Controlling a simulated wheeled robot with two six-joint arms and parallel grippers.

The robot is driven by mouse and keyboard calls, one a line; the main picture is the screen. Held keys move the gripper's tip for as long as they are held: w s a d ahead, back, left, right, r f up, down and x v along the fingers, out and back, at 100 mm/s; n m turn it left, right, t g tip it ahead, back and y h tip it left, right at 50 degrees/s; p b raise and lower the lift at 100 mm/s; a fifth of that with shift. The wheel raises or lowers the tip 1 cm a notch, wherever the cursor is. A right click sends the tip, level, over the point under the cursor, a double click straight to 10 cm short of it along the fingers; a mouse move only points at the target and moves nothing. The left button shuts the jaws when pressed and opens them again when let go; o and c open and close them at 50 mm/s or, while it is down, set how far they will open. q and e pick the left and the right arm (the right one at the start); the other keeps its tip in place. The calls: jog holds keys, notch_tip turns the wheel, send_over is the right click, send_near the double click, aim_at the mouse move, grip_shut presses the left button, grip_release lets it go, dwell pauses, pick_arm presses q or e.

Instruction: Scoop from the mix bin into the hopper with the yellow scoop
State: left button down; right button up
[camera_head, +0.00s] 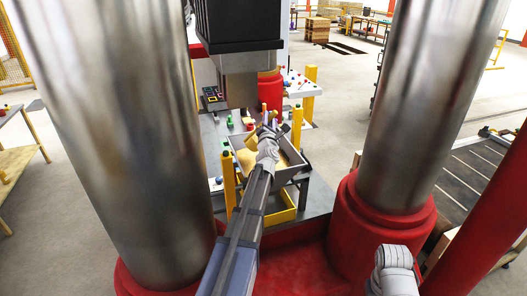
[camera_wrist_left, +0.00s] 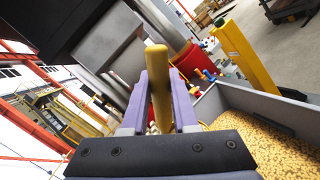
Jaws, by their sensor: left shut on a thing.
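My left gripper (camera_head: 268,132) is over the grey mix bin (camera_head: 290,173), with my arm reaching up from the bottom of the head view. In the left wrist view, my left gripper's purple-grey fingers (camera_wrist_left: 160,97) are shut on the yellow scoop's handle (camera_wrist_left: 157,62). A yellow part that looks like the scoop (camera_head: 251,141) shows just left of the gripper in the head view. The bin's grainy yellow mix (camera_wrist_left: 268,141) lies at the lower right of the wrist view. The scoop's bowl and load are not clear. I cannot tell which part is the hopper. My right gripper is out of view.
Two thick metal columns (camera_head: 110,130) (camera_head: 435,100) with red bases flank the work area. A dark press head (camera_head: 238,25) hangs above and behind the bin. Yellow posts (camera_head: 229,182) (camera_head: 297,127) stand close to it. A yellow crate (camera_head: 283,209) sits below.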

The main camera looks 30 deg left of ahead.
pick_arm(q)
jog(key=shift+w+d+f+m+t+h+b, duration=0.15)
jog(key=shift+d+m+b, duration=0.1)
jog(key=shift+d+m, duration=0.25)
jog(key=shift+w+d+f+m+t+h+b, duration=0.1)
jog(key=shift+w+d+m+b, duration=0.1)
jog(key=shift+d+m, duration=0.3)
jog(key=shift+w+d+f+m+t+h+b, duration=0.15)
jog(key=shift+d+m+b, duration=0.1)
jog(key=shift+d+m, duration=0.25)
dwell(2.8)
jog(key=shift+w+d+f+m+b, duration=0.25)
jog(key=shift+d+m+b, duration=0.15)
jog(key=shift+d+m, duration=0.25)
jog(key=shift+w+d+f+m+b, duration=0.15)
jog(key=shift+d+f+m+b, duration=0.2)
jog(key=shift+m, duration=0.4)
dwell(2.3)
